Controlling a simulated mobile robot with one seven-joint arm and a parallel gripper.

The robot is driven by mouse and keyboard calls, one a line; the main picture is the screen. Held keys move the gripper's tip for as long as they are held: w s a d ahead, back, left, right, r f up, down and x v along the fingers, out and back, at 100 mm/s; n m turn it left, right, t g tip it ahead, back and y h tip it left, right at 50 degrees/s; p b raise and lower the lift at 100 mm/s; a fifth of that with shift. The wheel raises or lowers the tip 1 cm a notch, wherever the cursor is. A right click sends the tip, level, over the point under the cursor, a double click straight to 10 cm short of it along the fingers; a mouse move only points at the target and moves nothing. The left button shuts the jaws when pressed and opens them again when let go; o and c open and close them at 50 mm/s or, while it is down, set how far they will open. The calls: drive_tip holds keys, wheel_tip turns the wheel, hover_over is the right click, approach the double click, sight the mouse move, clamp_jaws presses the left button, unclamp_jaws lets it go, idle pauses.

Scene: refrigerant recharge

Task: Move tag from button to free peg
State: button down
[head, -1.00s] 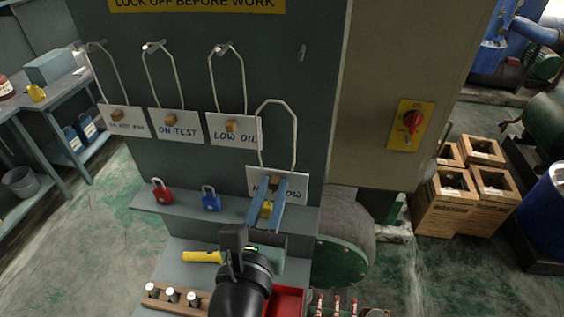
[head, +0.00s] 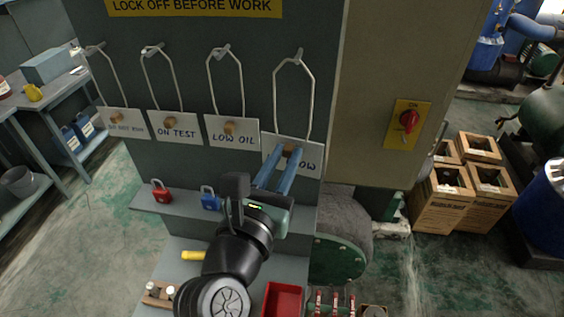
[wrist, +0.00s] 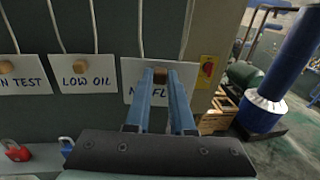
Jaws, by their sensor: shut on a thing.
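My gripper (head: 290,155) has blue fingers and is shut on the wooden block (head: 293,150) of a white tag (head: 309,160). The fingers hide part of its lettering; "OW" shows at its right. The block also shows between the fingertips in the wrist view (wrist: 160,75). The tag's pale wire loop (head: 277,95) stands upright in front of the dark board. Its top is at the fourth peg (head: 299,53), at the right of the peg row. I cannot tell whether the loop is over that peg or only in front of it.
Three other tags, including ON TEST (head: 176,126) and LOW OIL (head: 232,133), hang from pegs to the left. A red padlock (head: 161,193) and a blue padlock (head: 210,199) stand on the shelf below. A red rotary switch (head: 408,121) is on the cabinet at right.

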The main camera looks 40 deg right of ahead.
sight(289, 141)
drive_tip(key=shift+w+d+f+b, duration=0.2)
drive_tip(key=shift+w+d+b, duration=0.15)
drive_tip(key=shift+w+d, duration=0.35)
drive_tip(key=shift+w+d+f+b, duration=0.2)
drive_tip(key=shift+w+d+b, duration=0.1)
drive_tip(key=shift+w+d, duration=0.45)
drive_tip(key=shift+w+d+f+b, duration=0.2)
drive_tip(key=shift+w+d+b, duration=0.15)
drive_tip(key=shift+w+d, duration=0.35)
drive_tip(key=shift+s+d, duration=0.15)
drive_tip(key=shift+d, duration=0.05)
drive_tip(key=c, duration=0.7)
unclamp_jaws()
